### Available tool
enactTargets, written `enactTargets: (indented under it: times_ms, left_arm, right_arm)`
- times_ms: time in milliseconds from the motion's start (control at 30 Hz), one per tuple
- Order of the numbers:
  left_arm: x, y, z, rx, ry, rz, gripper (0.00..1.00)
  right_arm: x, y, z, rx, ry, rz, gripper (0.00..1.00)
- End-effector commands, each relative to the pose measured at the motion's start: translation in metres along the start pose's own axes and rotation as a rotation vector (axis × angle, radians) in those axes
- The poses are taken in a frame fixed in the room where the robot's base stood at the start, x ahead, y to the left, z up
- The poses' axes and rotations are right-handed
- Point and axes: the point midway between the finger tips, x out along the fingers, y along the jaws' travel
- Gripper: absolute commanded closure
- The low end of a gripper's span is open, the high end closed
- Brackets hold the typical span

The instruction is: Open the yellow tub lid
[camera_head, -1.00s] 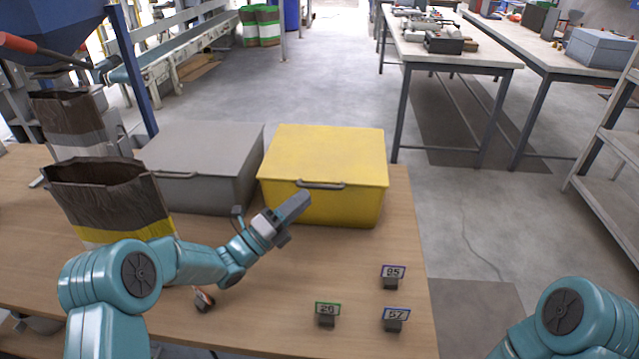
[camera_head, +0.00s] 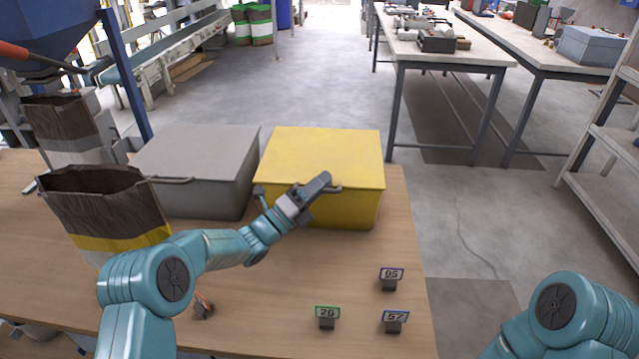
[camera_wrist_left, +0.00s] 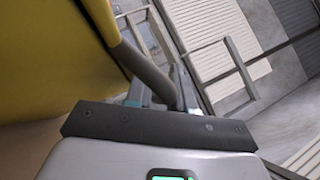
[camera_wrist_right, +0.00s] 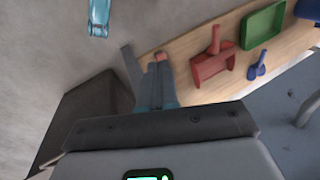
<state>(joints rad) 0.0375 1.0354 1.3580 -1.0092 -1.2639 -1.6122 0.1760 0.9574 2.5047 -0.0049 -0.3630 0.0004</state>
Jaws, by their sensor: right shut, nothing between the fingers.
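The yellow tub (camera_head: 300,160) stands on the wooden table with its lid flat and closed. A grey bar handle (camera_wrist_left: 148,72) is on the lid's front edge. My left gripper (camera_head: 321,184) is at the handle, in front of the tub. In the left wrist view, its fingers (camera_wrist_left: 160,88) stand apart with the handle bar running between them. Whether they touch the bar I cannot tell. My right gripper (camera_wrist_right: 158,80) shows only in the right wrist view, shut and empty, away from the tub.
A grey lidded tub (camera_head: 200,165) stands left of the yellow one. An open brown bag (camera_head: 105,205) is at the left. Small number tags (camera_head: 391,278) stand at the table's front right. A red dustpan (camera_wrist_right: 212,65) and green tray (camera_wrist_right: 264,25) show in the right wrist view.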

Motion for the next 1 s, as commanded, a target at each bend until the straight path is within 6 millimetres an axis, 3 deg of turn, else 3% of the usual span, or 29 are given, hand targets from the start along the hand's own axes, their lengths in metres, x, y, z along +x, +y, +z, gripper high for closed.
enactTargets:
  times_ms: [67,133,167,467,667,867,1000]
  left_arm:
    - [0.0,0.0,0.0,0.0,0.0,0.0,0.77]
    - [-0.001,0.0,0.001,0.0,0.0,0.0,0.97]
    - [-0.001,0.0,0.001,0.0,0.0,0.0,1.0]
    - [0.002,-0.006,0.004,-0.011,0.0,0.011,1.0]
    - [0.015,-0.029,0.018,-0.065,0.0,0.069,1.0]
    - [0.04,-0.063,0.043,-0.165,0.0,0.174,1.0]
    - [0.06,-0.084,0.063,-0.239,0.0,0.251,1.0]
  right_arm:
    - [0.0,0.0,0.0,0.0,0.0,0.0,1.0]
    - [0.0,0.0,0.0,0.0,0.0,0.0,1.0]
    - [0.0,0.0,0.0,0.0,0.0,0.0,1.0]
    - [-0.001,-0.001,0.0,0.0,0.0,0.0,1.0]
    - [-0.007,-0.003,0.0,0.0,0.0,0.0,1.0]
    - [-0.028,-0.01,0.001,0.0,0.0,0.0,1.0]
    - [-0.057,-0.021,0.001,0.0,0.0,0.0,1.0]
